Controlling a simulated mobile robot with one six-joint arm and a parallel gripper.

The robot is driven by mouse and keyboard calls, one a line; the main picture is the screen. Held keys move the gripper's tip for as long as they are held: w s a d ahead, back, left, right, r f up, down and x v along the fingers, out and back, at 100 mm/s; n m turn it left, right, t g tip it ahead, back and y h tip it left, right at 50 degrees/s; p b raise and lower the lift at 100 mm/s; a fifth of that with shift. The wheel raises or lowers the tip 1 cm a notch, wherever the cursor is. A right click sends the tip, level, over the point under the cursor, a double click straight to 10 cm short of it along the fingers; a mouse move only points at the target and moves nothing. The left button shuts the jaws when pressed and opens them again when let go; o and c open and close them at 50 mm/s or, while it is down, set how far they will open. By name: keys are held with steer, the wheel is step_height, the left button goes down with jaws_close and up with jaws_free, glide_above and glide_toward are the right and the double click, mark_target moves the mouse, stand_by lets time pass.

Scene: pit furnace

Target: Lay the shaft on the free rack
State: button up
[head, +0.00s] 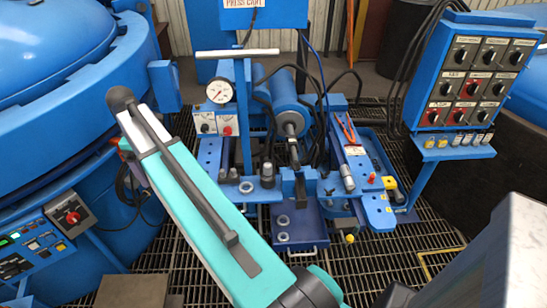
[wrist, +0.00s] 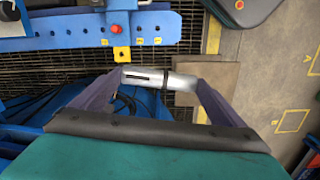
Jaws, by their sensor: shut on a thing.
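In the wrist view my gripper (wrist: 159,79) is shut on the shaft (wrist: 148,76), a short silver cylinder with a dark slot and a dark band. The shaft lies crosswise between the two fingertips, roughly level in the picture, above the floor and near a blue beam. My gripper and the shaft do not show in the head view, where my teal arm crosses the middle. I cannot make out for sure which part is the free rack.
The blue press cart (head: 290,108) stands ahead, with a gauge (head: 220,91). A blue beam (wrist: 65,31) with yellow tags and a red knob runs beside my gripper. A switch panel (head: 470,85) is at right, a large blue furnace (head: 60,120) at left.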

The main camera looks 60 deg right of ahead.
steer(key=s+d+f+b, duration=0.1)
steer(key=s+d+f, duration=0.3)
steer(key=d, duration=0.6)
steer(key=s+d+f, duration=0.2)
steer(key=s+d, duration=0.3)
steer(key=d, duration=0.6)
steer(key=s+d+f+b, duration=0.15)
steer(key=s+d, duration=0.35)
steer(key=d, duration=0.5)
steer(key=s+d+f+n+g+b, duration=0.1)
steer(key=s+d+f, duration=0.3)
steer(key=s+d, duration=0.6)
steer(key=s+d+f+h, duration=0.1)
steer(key=s+d+f, duration=0.3)
steer(key=s+d, duration=0.6)
steer(key=s, duration=0.7)
steer(key=shift+f+n+g+h+b, duration=0.2)
steer(key=shift+n+g+h+b, duration=0.1)
steer(key=shift+n+g+b, duration=0.1)
steer(key=shift+f, duration=0.15)
steer(key=shift+f+b, duration=2.2)
steer(key=shift+f, duration=1.25)
steer(key=shift+f, duration=0.1)
